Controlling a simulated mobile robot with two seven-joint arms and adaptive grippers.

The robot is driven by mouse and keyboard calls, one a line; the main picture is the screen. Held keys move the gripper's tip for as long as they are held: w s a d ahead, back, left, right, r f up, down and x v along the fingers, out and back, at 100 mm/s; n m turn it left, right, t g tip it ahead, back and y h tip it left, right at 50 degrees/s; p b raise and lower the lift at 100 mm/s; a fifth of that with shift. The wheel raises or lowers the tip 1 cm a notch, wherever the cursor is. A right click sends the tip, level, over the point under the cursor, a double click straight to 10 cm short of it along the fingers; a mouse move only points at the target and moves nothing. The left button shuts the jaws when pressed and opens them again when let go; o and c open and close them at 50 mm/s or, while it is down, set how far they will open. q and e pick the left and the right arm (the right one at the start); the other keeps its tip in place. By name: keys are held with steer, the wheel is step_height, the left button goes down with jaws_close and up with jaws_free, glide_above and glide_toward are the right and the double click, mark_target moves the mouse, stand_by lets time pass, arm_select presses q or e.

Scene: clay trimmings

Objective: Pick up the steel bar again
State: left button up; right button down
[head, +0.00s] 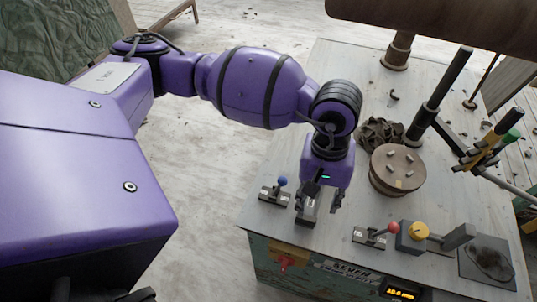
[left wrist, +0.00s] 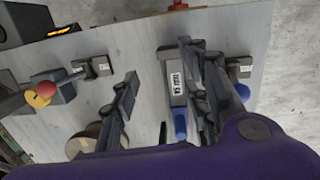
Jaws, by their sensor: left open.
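A grey steel bar (head: 308,207) with a white label lies near the front edge of the pale bench top. In the left wrist view the labelled bar (left wrist: 176,88) is beside the right-hand finger, with a blue part at its lower end. My left gripper (head: 324,198) points down just above the bench at the bar, its fingers apart. In the left wrist view the fingers (left wrist: 158,78) are spread, with bare bench between them; the bar is partly covered by the right-hand finger. I cannot tell whether they touch. My right gripper is in neither view.
A blue-knobbed lever (head: 273,193) stands left of the gripper. A red-knobbed lever (head: 370,238) and a yellow knob (head: 419,230) stand right. A round turntable (head: 397,170) with small pieces and a dark clay heap (head: 380,133) are behind.

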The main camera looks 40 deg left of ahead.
mark_target(311, 202)
arm_select(q)
steer(key=w, duration=0.1)
steer(key=a, duration=0.1)
steer(key=w+a+t+y, duration=0.1)
steer(key=shift+w+a+r+m, duration=0.2)
steer(key=shift+w+r+m, duration=0.05)
steer(key=shift+w+m, duration=0.1)
step_height(311, 202, down, 7)
steer(key=shift+w+f+p, duration=0.1)
steer(key=shift+w+p, duration=0.05)
steer(key=shift+p, duration=0.25)
jaws_close()
steer(key=shift+w, duration=0.1)
